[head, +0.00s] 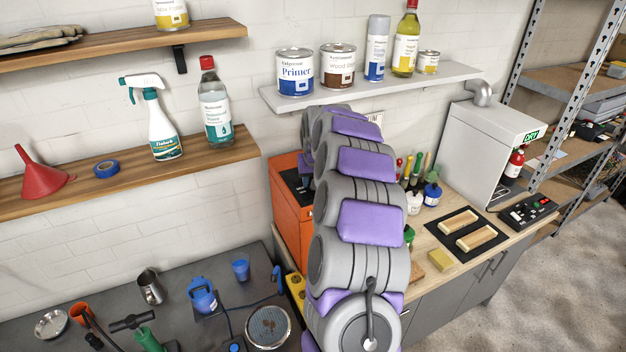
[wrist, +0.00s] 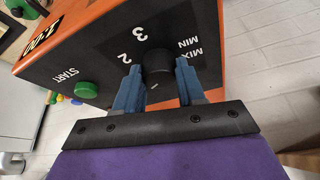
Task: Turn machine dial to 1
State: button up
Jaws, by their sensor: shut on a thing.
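The orange machine (head: 283,205) stands on the bench in the head view, partly hidden behind my arm. The wrist view shows its black front panel (wrist: 100,45) upside down, with the numbers 2 and 3, the words MIX MIN and a green START button (wrist: 86,90). The round black dial (wrist: 158,60) sits between the blue fingers of my gripper (wrist: 158,82), which is shut on it. A small light mark shows on the dial's near edge. The number 1 by the dial is not visible.
In the head view, a grey shelf with cans (head: 370,88) hangs above the machine. Jars with brushes (head: 414,200) and a white machine (head: 488,150) stand right of my arm.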

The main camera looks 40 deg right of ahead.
jog(key=o, duration=1)
jog(key=shift+w+d, duration=0.1)
jog(key=shift+r, duration=0.15)
jog(key=v, duration=1.7)
jog(key=shift+d, duration=0.1)
jog(key=s+a+f+n+g+y+b, duration=0.1)
jog(key=s+a+f+n+b, duration=0.15)
jog(key=s+a+f, duration=0.65)
jog(key=s+a+n+g+y+b, duration=0.15)
jog(key=s+a+b, duration=0.25)
jog(key=a, duration=1.2)
jog(key=s+a+f+g+b, duration=0.1)
jog(key=s+f, duration=0.3)
jog(key=s, duration=0.4)
jog(key=s+a+f+n+g+b, duration=0.1)
jog(key=s+a+f+b, duration=0.1)
jog(key=s+a+f, duration=0.2)
jog(key=s+a+f+g+b, duration=0.1)
jog(key=s+a+f, duration=0.2)
jog(key=s+f, duration=0.3)
jog(key=shift+s+a+f+n, duration=0.1)
jog(key=shift+s+a+n, duration=0.1)
jog(key=shift+s, duration=1.2)
jog(key=shift+s+a+n, duration=0.1)
jog(key=shift+s+n, duration=0.1)
jog(key=shift+s, duration=1.25)
